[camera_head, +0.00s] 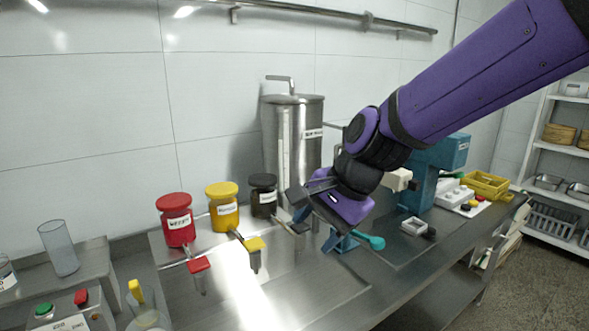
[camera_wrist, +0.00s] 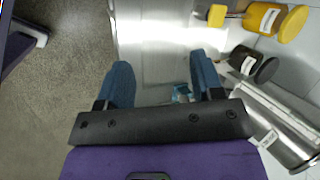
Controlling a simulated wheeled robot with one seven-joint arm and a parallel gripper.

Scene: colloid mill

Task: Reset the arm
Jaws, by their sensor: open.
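My gripper (camera_head: 318,228) hangs from the purple arm in the right half of the head view, above the steel bench. In the wrist view my gripper (camera_wrist: 158,70) shows two blue fingers spread wide apart with nothing held between them. A teal handle (camera_head: 370,241) shows just right of the gripper in the head view. A small part of a teal thing (camera_wrist: 182,93) shows near the right finger in the wrist view. My gripper partly hides what stands behind it.
Red (camera_head: 177,220), yellow (camera_head: 223,206) and black (camera_head: 263,196) capped containers with spouts stand at the back, left of a tall steel tank (camera_head: 291,137). A clear beaker (camera_head: 58,248) stands far left. A blue machine (camera_head: 437,170) and yellow basket (camera_head: 487,184) are right. The front bench is mostly clear.

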